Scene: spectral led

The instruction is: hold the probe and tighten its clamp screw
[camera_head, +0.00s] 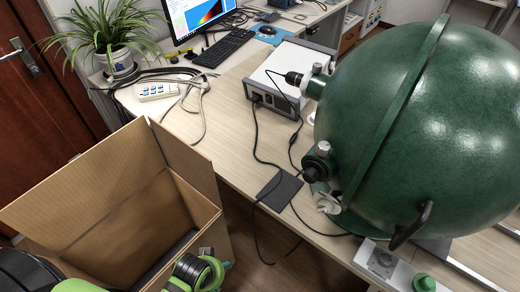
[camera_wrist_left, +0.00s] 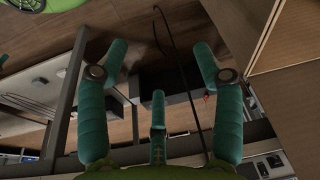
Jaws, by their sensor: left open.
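A large green sphere (camera_head: 420,120) stands on the right of the bench in the head view. A black probe (camera_head: 294,79) with a thin cable sits in its upper left port, beside a small pale knob (camera_head: 317,68). A second black fitting (camera_head: 314,172) with a silver knob (camera_head: 323,148) is lower on the sphere. I cannot tell for sure which knob is the clamp screw. My left gripper (camera_wrist_left: 160,60) shows in the left wrist view with its teal fingers spread and nothing between them. It points down past the bench, away from the probe. My right gripper is not visible.
An open cardboard box (camera_head: 120,215) stands at the lower left, close to my left arm. A white instrument box (camera_head: 290,75), keyboard (camera_head: 224,48), power strip (camera_head: 158,91) and plant (camera_head: 105,30) are on the bench (camera_head: 225,130). Loose cables hang over its front edge.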

